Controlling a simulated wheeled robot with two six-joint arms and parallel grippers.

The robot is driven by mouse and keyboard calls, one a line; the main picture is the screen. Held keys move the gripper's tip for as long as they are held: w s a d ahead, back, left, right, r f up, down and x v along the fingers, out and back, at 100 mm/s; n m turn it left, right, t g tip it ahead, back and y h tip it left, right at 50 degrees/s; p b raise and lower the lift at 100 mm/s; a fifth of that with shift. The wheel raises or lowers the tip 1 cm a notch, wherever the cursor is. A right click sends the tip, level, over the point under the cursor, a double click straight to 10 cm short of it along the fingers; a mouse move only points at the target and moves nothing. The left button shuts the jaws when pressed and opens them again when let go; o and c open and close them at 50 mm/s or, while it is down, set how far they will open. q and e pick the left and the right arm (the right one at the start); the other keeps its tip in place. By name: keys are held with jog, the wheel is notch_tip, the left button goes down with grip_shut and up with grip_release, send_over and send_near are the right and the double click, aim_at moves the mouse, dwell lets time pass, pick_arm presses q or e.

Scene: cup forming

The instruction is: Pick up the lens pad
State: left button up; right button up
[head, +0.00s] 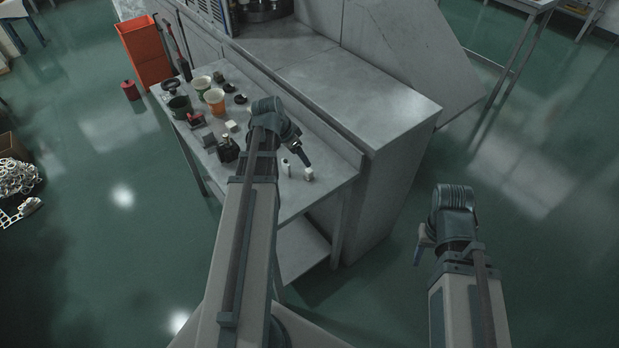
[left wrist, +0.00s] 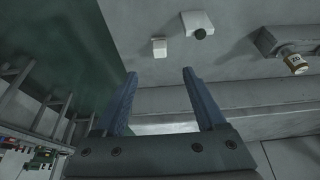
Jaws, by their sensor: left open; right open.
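My left gripper (head: 302,158) is open above the right part of the small grey table. Its two blue fingers (left wrist: 159,76) stand apart and empty in the left wrist view. A small white block (left wrist: 159,47) lies just beyond the fingertips, apart from them. A wider white piece (left wrist: 193,19) with a dark round knob lies to its right. In the head view, two small white items (head: 308,174) (head: 285,167) lie beside the left gripper. I cannot tell for certain which one is the lens pad. My right gripper (head: 419,250) is open, away from the table, over the floor.
A tall grey counter (head: 375,105) borders the table's back. An orange bin (head: 146,50) stands at the far left. The right floor is free.

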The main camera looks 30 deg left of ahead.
aim_at(308, 171)
pick_arm(q)
jog(key=b+x, duration=0.4)
jog(key=x, duration=0.1)
jog(key=shift+w+f, duration=0.1)
jog(key=shift+f, duration=0.2)
jog(key=b+x, duration=0.2)
jog(key=b, duration=0.1)
jog(key=b+x, duration=0.1)
jog(key=x, duration=0.1)
jog(key=shift+s+a+f, duration=0.1)
jog(key=shift+s+f, duration=0.15)
jog(key=shift+s, duration=0.05)
jog(key=shift+w+f+b, duration=0.25)
jog(key=shift+f+b, duration=0.2)
jog(key=shift+b, duration=0.2)
jog(key=shift+r, duration=0.1)
jog(key=shift+c, duration=0.3)
grip_shut()
